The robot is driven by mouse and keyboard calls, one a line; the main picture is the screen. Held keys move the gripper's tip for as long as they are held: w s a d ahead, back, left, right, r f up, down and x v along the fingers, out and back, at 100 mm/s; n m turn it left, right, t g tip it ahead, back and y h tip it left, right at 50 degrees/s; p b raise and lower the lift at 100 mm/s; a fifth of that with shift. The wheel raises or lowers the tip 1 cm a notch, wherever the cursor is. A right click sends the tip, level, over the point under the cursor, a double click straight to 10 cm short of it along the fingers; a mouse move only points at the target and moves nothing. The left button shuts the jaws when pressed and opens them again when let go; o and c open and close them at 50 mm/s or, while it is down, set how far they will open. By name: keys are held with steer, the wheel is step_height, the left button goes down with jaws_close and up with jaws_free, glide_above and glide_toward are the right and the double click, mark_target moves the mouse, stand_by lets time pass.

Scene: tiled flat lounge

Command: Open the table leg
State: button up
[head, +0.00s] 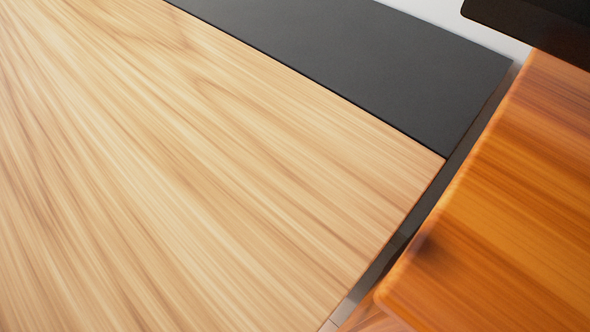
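A light wood tabletop (190,180) with streaked grain fills most of the head view from the left to the middle. A dark grey panel (370,65) runs along its far edge. No table leg can be made out; anything under the top is hidden by it. My gripper is not in view.
An orange-brown wooden piece (510,210) with a rounded edge stands close at the right, past a narrow dark gap (415,230). A black object (540,22) shows at the top right corner. A strip of pale surface (455,20) lies behind. The light tabletop is bare.

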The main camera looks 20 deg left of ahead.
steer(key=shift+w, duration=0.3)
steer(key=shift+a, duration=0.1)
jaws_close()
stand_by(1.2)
